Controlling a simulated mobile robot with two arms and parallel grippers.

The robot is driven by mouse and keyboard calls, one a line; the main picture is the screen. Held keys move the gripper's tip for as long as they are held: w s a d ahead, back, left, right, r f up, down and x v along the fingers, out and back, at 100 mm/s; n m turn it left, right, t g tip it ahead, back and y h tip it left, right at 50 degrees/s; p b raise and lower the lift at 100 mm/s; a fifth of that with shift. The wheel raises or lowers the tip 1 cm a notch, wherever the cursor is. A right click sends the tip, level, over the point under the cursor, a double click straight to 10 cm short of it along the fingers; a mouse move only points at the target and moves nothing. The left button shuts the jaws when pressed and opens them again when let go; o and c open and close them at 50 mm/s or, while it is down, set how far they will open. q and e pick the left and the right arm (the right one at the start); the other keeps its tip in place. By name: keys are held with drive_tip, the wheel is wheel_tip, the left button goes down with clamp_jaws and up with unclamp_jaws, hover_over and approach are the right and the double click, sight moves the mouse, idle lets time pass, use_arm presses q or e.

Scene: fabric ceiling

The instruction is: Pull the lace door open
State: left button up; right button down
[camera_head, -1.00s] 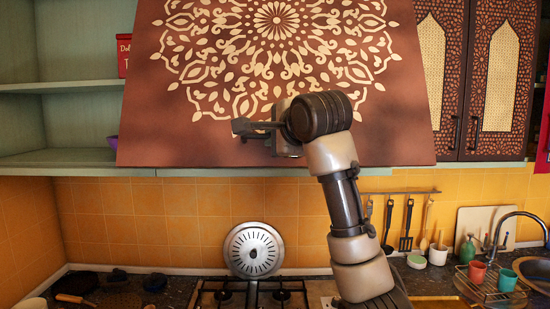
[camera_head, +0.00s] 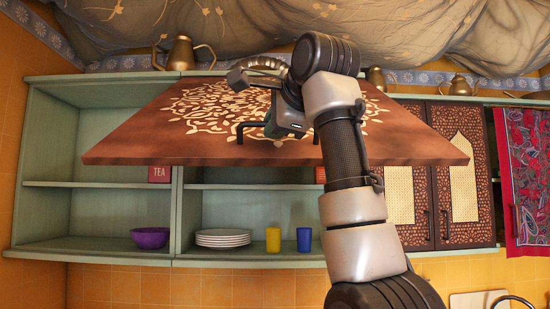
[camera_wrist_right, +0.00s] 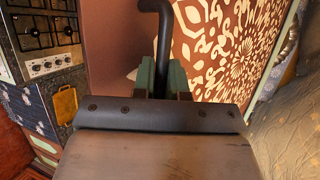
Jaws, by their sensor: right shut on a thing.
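The lace door (camera_head: 430,148) is a brown panel with a cream lace-like pattern. In the head view it is swung up on its top edge, tilted close to level, and the shelves under it show. Its black bar handle (camera_head: 243,129) is near the front edge. My right gripper (camera_head: 271,127) is shut on this handle. In the right wrist view the green fingertips (camera_wrist_right: 161,80) are closed around the dark handle (camera_wrist_right: 165,35), with the patterned door face (camera_wrist_right: 225,45) beside it. My left gripper is not in view.
The cabinet holds a purple bowl (camera_head: 150,238), stacked white plates (camera_head: 222,238), a yellow cup (camera_head: 273,240) and a blue cup (camera_head: 304,239). Brass pots (camera_head: 180,53) stand on top under draped fabric (camera_head: 300,25). Patterned closed doors (camera_head: 460,185) are at right.

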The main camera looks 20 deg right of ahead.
drive_tip(key=shift+s+a+r, duration=0.15)
drive_tip(key=shift+s+r, duration=0.4)
drive_tip(key=shift+r, duration=0.35)
drive_tip(key=shift+s+a+r, duration=0.1)
drive_tip(key=shift+s+r, duration=0.05)
drive_tip(key=shift+r, duration=0.25)
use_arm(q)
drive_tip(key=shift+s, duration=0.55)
use_arm(e)
drive_tip(key=c, duration=1.2)
unclamp_jaws()
drive_tip(key=shift+s, duration=0.1)
